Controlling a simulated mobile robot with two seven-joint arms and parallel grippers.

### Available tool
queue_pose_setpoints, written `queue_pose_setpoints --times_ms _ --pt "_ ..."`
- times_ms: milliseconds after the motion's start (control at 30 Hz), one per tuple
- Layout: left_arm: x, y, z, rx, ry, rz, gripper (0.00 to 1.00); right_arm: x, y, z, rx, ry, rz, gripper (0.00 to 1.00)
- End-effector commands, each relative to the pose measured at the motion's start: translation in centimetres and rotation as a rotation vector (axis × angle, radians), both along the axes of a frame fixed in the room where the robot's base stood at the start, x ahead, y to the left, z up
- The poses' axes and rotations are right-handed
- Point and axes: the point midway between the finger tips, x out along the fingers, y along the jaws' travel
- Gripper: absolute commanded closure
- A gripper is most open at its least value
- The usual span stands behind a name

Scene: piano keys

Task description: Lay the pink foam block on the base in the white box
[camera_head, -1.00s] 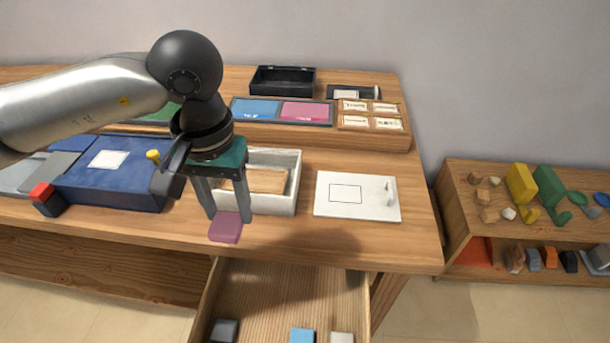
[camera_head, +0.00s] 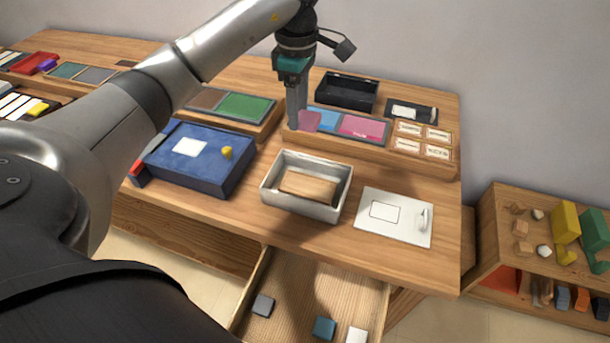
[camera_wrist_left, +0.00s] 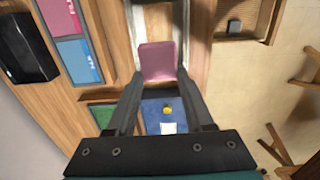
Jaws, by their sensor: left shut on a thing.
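My left gripper (camera_head: 299,122) is shut on the pink foam block (camera_head: 310,121) and holds it in the air, in front of the blue and pink panels in the head view. In the left wrist view the block (camera_wrist_left: 158,62) sits between the fingertips. The open white box (camera_head: 294,207) stands on the table, lower in the head view than the gripper and apart from it. Inside lies a light wooden base (camera_head: 308,184), with nothing pink on it. My right gripper is in neither view.
A white lid (camera_head: 395,222) with a handle lies right of the box. A blue box (camera_head: 205,165) with a yellow knob stands to the left. A black open case (camera_head: 346,92) stands behind. An open drawer (camera_head: 285,290) with small blocks juts out in front.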

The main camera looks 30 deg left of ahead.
Motion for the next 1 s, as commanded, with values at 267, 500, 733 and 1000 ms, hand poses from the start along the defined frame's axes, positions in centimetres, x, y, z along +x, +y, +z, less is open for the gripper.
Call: queue_pose_setpoints --times_ms 267,500,733,1000 --pt "-0.2 -0.1 -7.6 -0.001 0.008 0.0 0.98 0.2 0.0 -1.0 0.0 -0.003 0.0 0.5" --pt "-0.1 -0.1 -13.2 -0.001 0.004 -0.002 0.98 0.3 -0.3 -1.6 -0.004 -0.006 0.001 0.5" --pt "0.0 -0.1 -15.0 -0.001 0.001 -0.004 0.98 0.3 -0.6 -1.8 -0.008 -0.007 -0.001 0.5" --pt "-0.1 -0.1 -18.7 -0.001 0.003 -0.003 0.98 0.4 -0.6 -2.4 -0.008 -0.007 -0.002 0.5"
